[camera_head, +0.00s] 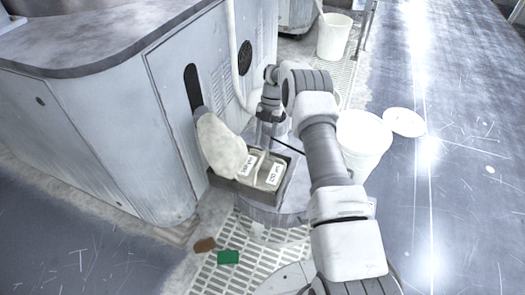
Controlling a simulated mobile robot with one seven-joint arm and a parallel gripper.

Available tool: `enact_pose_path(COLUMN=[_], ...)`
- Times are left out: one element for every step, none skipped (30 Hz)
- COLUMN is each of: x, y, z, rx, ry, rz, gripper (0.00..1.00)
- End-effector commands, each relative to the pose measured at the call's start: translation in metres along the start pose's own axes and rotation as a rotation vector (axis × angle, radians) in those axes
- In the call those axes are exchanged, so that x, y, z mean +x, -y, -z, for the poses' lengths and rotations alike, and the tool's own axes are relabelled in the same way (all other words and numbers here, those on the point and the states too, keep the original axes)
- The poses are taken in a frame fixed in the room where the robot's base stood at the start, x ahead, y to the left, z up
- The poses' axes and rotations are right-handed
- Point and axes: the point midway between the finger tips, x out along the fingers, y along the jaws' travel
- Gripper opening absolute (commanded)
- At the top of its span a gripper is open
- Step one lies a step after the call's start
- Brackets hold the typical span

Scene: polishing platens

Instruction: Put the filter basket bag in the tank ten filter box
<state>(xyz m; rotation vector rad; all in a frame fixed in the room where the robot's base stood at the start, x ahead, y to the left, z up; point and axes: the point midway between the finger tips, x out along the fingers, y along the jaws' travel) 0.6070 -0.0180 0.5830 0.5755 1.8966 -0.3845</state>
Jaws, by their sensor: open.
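A long off-white bag (220,143), which looks like the filter basket bag, leans against the machine's side below a dark slot. Its lower end reaches the left edge of a dark-rimmed box (283,191); whether it rests inside or against the rim is unclear. The box has pale compartments with two white labels, too small to read surely; which compartment is tank ten's I cannot tell. It sits on a round grey drum. My gripper (269,119) is open, above and behind the box, to the right of the bag and apart from it. Its fingertips are small and partly hard to make out.
The grey machine (110,120) fills the left side. A white bucket (362,145) stands right of my arm, with a round lid (404,122) beside it. Another bucket (333,38) stands farther back. Green (228,257) and brown (205,245) pieces lie near the floor grating. The right floor is mostly clear.

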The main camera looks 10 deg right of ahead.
Motion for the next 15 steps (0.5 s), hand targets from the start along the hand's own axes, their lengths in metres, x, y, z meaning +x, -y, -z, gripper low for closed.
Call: enact_pose_path(x=[-0.011, -0.015, -0.021, -0.024, -0.027, -0.03, -0.032, -0.035, -0.039, -0.043, -0.048, -0.057, -0.065, -0.074, -0.087], y=[0.0, 0.0, 0.0, -0.001, 0.0, 0.0, 0.0, 0.0, -0.001, -0.001, -0.002, -0.003, -0.003, -0.004, -0.005], z=[0.0, 0.0, 0.0, 0.0, 0.0, 0.0, 0.0, 0.0, 0.001, 0.002, 0.004, 0.008, 0.011, 0.015, 0.021], rx=[0.0, 0.0, 0.0, 0.0, 0.0, 0.0, 0.001, 0.003, 0.01, 0.019, 0.032, 0.057, 0.081, 0.11, 0.155], ry=[0.001, 0.001, 0.0, 0.0, 0.0, 0.0, 0.0, 0.001, 0.004, 0.008, 0.013, 0.024, 0.033, 0.045, 0.062], rz=[-0.002, -0.002, -0.001, -0.001, -0.001, 0.0, 0.0, 0.0, -0.001, -0.001, -0.001, -0.002, -0.004, -0.006, -0.01], gripper=[0.49, 0.49, 0.49, 0.49, 0.49, 0.49, 0.49, 0.49, 0.49, 0.49, 0.49, 0.49, 0.49, 0.49, 0.49])
